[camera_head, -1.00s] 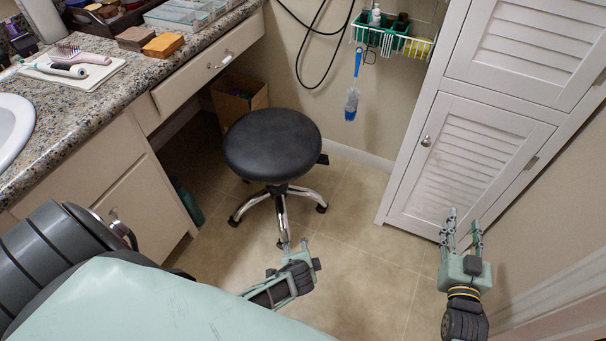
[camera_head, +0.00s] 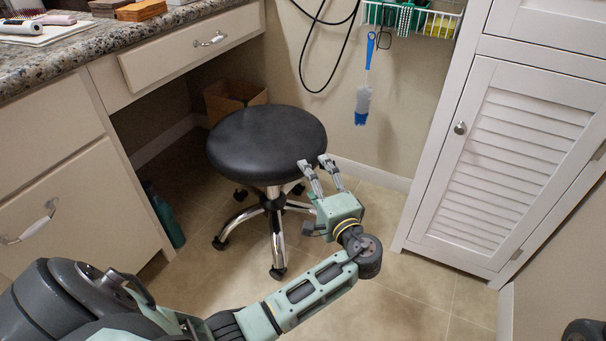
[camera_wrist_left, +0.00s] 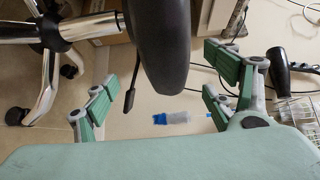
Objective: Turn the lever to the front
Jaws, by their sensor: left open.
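The lever (camera_wrist_left: 130,97) is a thin black stick with a flat paddle end, under the seat of the stool. In the head view I cannot make it out; my left gripper covers the seat's right edge there. The stool has a round black seat (camera_head: 266,143) and a chrome base (camera_head: 272,215). My left gripper (camera_head: 315,163) is open at the seat's right side. In the left wrist view its fingers (camera_wrist_left: 160,88) stand apart, with the lever and the seat's edge showing between them. I cannot tell whether anything touches. My right gripper is out of view.
A counter with drawers (camera_head: 175,58) stands at left, with a cardboard box (camera_head: 232,97) beneath it. A white louvered cabinet (camera_head: 505,150) stands at right. A blue brush (camera_head: 364,90) and black cable (camera_head: 318,60) hang on the wall. The floor before the cabinet is clear.

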